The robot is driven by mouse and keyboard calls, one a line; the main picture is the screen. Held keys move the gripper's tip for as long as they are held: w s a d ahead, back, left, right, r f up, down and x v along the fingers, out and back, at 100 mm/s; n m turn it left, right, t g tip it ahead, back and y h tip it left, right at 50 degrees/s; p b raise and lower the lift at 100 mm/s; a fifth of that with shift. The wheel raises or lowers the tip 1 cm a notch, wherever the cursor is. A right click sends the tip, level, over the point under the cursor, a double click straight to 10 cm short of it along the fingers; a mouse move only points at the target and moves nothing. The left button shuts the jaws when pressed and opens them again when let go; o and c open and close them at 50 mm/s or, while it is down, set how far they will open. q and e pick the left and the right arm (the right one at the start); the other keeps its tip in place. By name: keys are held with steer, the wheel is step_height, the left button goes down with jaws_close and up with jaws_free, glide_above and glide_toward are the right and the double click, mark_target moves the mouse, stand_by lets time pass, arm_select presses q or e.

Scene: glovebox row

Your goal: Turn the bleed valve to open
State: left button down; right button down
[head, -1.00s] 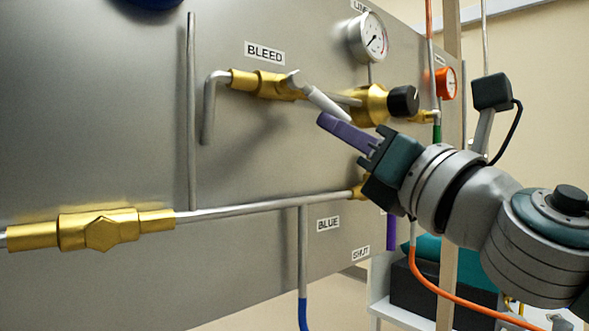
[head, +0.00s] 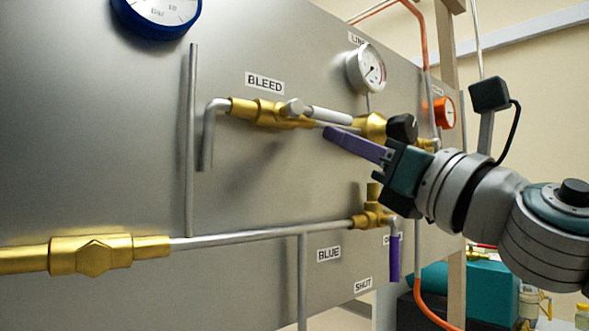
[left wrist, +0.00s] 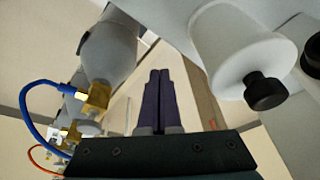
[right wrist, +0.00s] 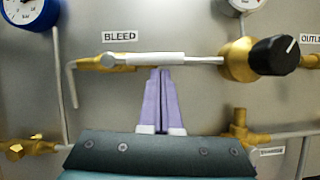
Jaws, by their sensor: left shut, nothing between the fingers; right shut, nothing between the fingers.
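The bleed valve (head: 270,113) is a brass body on a thin pipe under the BLEED label (head: 264,83). Its pale lever (head: 328,114) lies nearly along the pipe, pointing right in the head view. In the right wrist view the lever (right wrist: 155,58) looks level and in line with the pipe. My right gripper (head: 330,133) is shut and empty, its purple fingertips just below the lever; I cannot tell whether they touch it. My left gripper (left wrist: 160,72) shows only in its wrist view, shut and empty, away from the valve.
A black regulator knob (head: 402,128) and a gauge (head: 367,69) are right of the lever. A lower pipe (head: 265,237) with brass fittings crosses the panel, with a purple-handled valve (head: 393,256) at its right end. A white cylinder (left wrist: 232,50) stands near my left gripper.

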steer(key=b+v, duration=0.3)
steer(key=v, duration=0.7)
stand_by(0.4)
